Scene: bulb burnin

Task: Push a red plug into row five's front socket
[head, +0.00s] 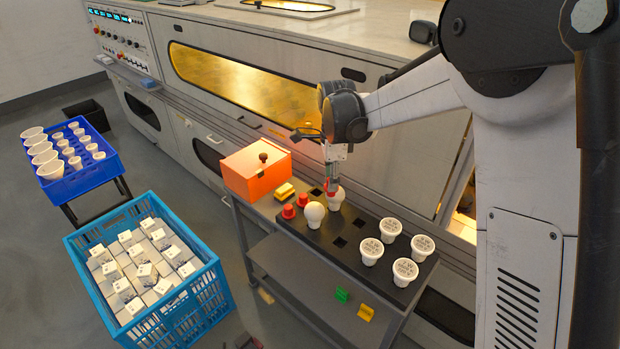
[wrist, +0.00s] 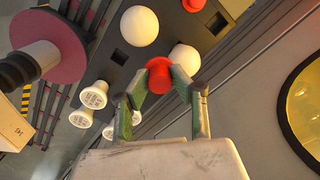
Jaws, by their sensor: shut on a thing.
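My gripper (head: 331,184) is shut on a red plug (wrist: 160,76), with its green-grey fingers on either side of it in the wrist view. In the head view the plug is a small red patch above the dark socket board (head: 325,232), close to a white globe bulb (head: 335,199). Whether the plug touches the board is hidden. A second globe bulb (head: 314,214) stands nearer the front. Two other red plugs, one in front (head: 289,212) and one behind (head: 302,200), are at the board's left end. Empty square sockets show, one in the middle (head: 339,242).
Several white reflector bulbs (head: 397,253) stand on the board's right part. An orange box (head: 257,172) and yellow blocks (head: 285,191) are left of it. The machine's wall (head: 220,120) runs behind. A blue crate (head: 195,310) of white boxes is at left.

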